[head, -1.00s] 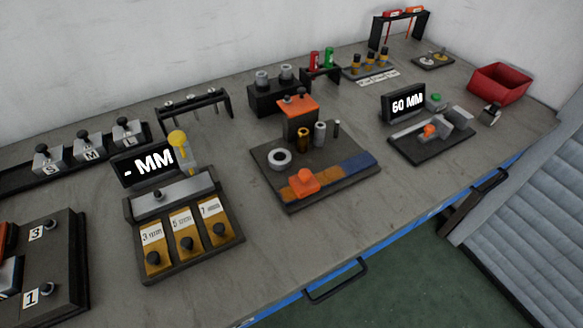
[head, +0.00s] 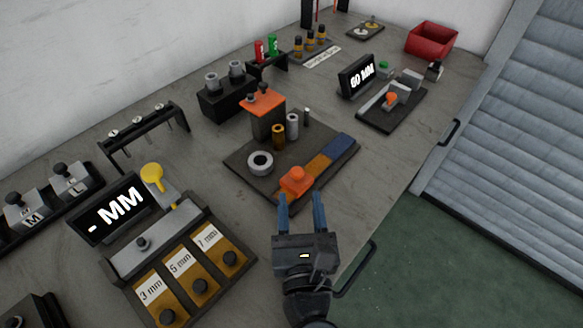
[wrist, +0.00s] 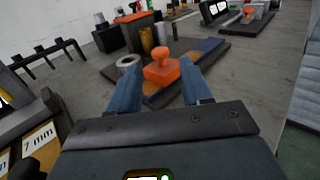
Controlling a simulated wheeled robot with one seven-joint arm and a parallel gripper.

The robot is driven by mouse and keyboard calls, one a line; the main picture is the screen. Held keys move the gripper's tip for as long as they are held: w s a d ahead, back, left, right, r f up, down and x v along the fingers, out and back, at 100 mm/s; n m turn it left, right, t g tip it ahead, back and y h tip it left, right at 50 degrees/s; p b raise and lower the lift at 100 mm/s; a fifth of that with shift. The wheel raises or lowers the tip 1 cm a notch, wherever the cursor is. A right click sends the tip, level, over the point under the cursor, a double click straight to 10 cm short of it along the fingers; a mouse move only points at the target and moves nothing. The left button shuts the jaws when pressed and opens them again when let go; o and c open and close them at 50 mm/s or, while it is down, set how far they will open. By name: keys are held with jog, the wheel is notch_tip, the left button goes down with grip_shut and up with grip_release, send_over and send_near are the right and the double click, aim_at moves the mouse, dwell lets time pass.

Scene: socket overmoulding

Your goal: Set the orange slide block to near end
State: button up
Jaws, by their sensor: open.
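The orange slide block (head: 296,181), with a round knob on top, sits on a track (head: 323,164) of a dark plate (head: 237,169). The track is amber by the block and blue at its far right end. The block is at the track's left, front end. My gripper (head: 301,198) is open and empty, just in front of the block, its two blue fingers pointing at it. In the wrist view the block (wrist: 162,66) shows between the open fingertips, slightly beyond them. I cannot tell whether any finger touches it.
On the same plate stand a grey ring (head: 260,163), a brass cylinder (head: 278,137) and an orange-topped block (head: 262,104). A "- MM" display unit (head: 112,208) with amber slots is at the left. A "60 MM" station (head: 390,106) is at the right. Bare table lies right of the plate.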

aim_at(297, 177)
jog(key=w, duration=0.5)
jog(key=w+a+p, duration=0.1)
jog(key=w, duration=0.1)
jog(key=shift+w, duration=0.3)
grip_shut()
dwell(0.4)
